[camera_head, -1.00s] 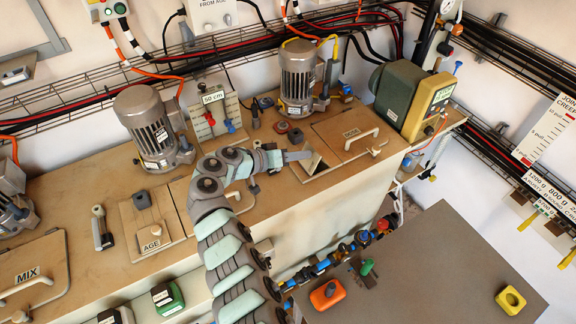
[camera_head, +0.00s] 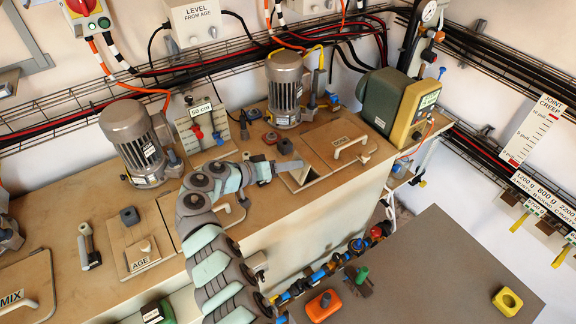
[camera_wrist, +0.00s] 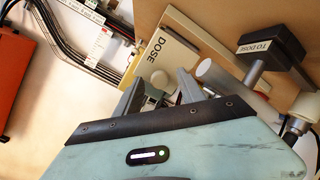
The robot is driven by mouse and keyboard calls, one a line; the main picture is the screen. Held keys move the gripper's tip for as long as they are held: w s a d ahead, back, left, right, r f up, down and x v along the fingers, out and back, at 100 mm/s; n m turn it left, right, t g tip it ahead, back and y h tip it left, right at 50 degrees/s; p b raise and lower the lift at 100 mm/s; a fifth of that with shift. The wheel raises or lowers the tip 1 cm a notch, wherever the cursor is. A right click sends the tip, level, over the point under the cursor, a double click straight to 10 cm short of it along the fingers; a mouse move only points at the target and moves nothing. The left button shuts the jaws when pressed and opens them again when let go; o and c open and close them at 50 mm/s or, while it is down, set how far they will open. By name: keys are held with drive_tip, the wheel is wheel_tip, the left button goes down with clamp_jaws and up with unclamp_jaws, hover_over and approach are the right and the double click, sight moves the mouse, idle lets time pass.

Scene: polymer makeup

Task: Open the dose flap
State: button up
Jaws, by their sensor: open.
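The dose flap (camera_wrist: 160,50) is a tan plate labelled DOSE in the wrist view. A pale rounded knob (camera_wrist: 158,79) shows between my gripper's fingertips; I cannot tell whether they touch it. My gripper (camera_wrist: 158,88) is open, its two grey fingers spread either side of the knob. In the head view my gripper (camera_head: 287,168) is low over the bench, at the left edge of a small tan plate (camera_head: 312,178) with a dark area beside its tip. The fingers and knob are too small to make out there.
A black block marked TO DOSE (camera_wrist: 265,47) stands close to the right finger in the wrist view. In the head view a handled lid (camera_head: 350,147) lies behind right, a green-and-yellow machine (camera_head: 392,105) beyond it. A grey motor (camera_head: 285,85) stands behind.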

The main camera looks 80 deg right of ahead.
drive_tip(key=v, duration=1)
drive_tip(key=shift+w+a+p, duration=0.25)
drive_tip(key=shift+p, duration=0.1)
drive_tip(key=shift+r, duration=0.1)
